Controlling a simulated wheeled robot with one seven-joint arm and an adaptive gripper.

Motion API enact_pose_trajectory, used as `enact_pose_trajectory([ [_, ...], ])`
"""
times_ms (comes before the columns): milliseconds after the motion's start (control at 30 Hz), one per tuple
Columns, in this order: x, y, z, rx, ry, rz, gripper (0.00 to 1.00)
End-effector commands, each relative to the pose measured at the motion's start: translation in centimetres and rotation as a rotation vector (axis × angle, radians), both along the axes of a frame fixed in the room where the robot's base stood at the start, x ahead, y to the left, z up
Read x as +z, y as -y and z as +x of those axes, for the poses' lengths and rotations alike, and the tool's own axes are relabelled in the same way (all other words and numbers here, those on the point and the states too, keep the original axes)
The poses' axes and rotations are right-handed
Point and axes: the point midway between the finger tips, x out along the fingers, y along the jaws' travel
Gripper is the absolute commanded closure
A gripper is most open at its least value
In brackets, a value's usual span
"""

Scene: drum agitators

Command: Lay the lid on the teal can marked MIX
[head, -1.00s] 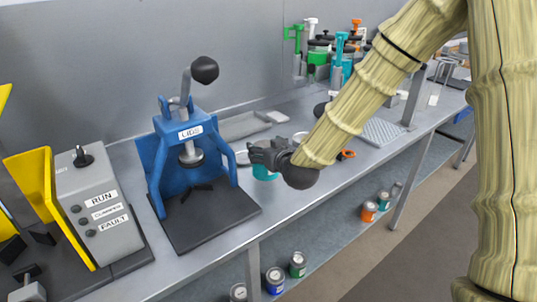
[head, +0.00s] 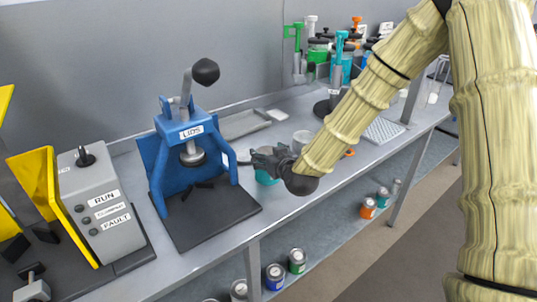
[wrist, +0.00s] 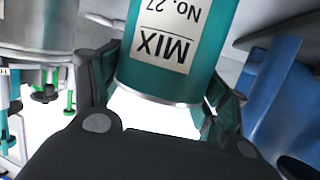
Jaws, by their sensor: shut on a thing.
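The teal can marked MIX (wrist: 175,45) fills the top middle of the wrist view, upside down in the picture, with its silver rim towards my palm. My gripper (wrist: 158,80) has a finger on each side of it and is shut on its rim end. In the head view the can's teal lower part (head: 266,179) shows just below my gripper (head: 262,160), to the right of the blue press. My gripper hides the can's upper part. I cannot make out the lid clearly; a small pale patch behind my gripper is too hidden to identify.
The blue press (head: 183,125) labelled LIDS, with a dark base, stands left of my gripper. A grey control box (head: 98,205) is farther left. A clear or metal vessel (head: 302,139) stands behind my gripper. Agitators crowd the back right. Several cans stand on the lower shelf (head: 325,240).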

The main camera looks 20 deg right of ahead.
Motion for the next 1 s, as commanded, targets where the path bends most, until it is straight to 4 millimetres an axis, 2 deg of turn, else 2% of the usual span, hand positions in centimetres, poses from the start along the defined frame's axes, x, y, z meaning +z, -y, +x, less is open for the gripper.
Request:
enact_pose_trajectory([
  [233, -0.3, 0.0, 0.0, 0.000, 0.001, 0.000, 0.81],
  [267, -0.3, 0.0, 0.0, 0.000, 0.000, 0.000, 0.22],
  [367, -0.2, 0.0, 0.0, 0.000, 0.000, 0.000, 0.04],
  [833, 0.2, 0.0, -0.1, 0.000, 0.000, 0.001, 0.04],
  [1000, 0.5, 0.1, -1.8, 0.001, 0.000, 0.000, 0.04],
])
